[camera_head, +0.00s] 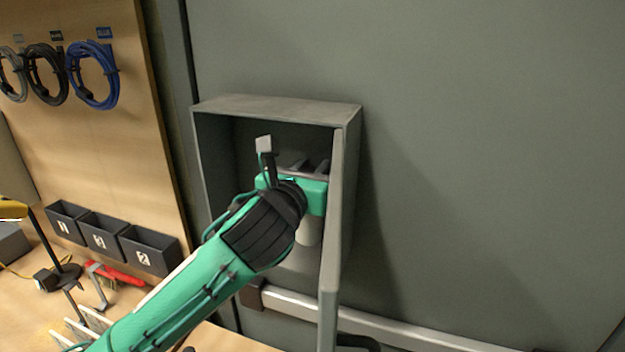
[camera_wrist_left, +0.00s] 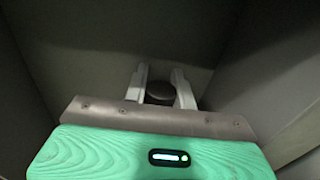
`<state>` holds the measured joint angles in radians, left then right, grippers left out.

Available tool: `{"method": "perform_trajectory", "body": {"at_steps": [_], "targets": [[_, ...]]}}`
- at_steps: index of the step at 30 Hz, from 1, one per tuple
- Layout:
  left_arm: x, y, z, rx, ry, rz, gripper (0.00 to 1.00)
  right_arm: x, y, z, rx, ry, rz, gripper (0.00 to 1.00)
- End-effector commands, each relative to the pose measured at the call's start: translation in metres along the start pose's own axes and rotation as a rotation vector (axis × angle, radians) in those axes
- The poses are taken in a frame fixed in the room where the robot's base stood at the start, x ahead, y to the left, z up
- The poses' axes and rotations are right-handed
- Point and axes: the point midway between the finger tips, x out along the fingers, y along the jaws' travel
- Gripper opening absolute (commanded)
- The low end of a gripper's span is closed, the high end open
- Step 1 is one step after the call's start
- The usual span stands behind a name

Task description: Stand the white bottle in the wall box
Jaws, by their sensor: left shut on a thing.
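The grey wall box (camera_head: 276,107) is open at the front, with its door (camera_head: 331,230) swung out on the right. My left gripper (camera_head: 308,168) is inside the box opening, reaching in from the lower left. In the left wrist view, my left gripper (camera_wrist_left: 159,82) is shut on a dark round top (camera_wrist_left: 160,93), which looks like the bottle's cap. In the head view, part of the white bottle (camera_head: 308,233) shows below the gripper. My wrist hides most of it, and I cannot tell whether its base touches the box floor. My right gripper is out of view.
The open door stands close to the right of my left wrist. A pale rail (camera_head: 375,326) runs along the wall below the box. At the left are a wooden board with hanging cables (camera_head: 92,75), dark numbered bins (camera_head: 148,250) and a cluttered bench.

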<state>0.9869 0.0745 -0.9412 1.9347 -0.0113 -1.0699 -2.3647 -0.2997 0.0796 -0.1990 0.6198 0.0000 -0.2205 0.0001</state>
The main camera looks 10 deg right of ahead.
Motion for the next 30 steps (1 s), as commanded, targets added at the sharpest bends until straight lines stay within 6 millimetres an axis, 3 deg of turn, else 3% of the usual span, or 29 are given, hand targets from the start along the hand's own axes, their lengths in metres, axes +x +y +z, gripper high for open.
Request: {"method": "perform_trajectory", "body": {"at_steps": [8,12,25,26,29,30], "targets": [[-0.001,0.000,-0.027,-0.003,0.003,0.000,0.00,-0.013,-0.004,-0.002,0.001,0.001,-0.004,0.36],[0.003,0.000,-0.032,-0.001,0.001,0.000,0.00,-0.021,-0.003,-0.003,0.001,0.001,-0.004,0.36],[0.004,0.000,-0.037,0.001,-0.001,0.000,0.00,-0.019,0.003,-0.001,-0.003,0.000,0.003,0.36],[0.004,0.000,-0.038,0.001,0.000,0.000,0.28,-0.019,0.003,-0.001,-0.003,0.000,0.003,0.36],[0.004,0.000,-0.038,0.000,0.000,0.000,0.48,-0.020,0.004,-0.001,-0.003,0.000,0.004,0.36],[0.004,0.000,-0.038,0.000,0.000,0.000,0.48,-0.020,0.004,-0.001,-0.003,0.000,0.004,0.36]]}}
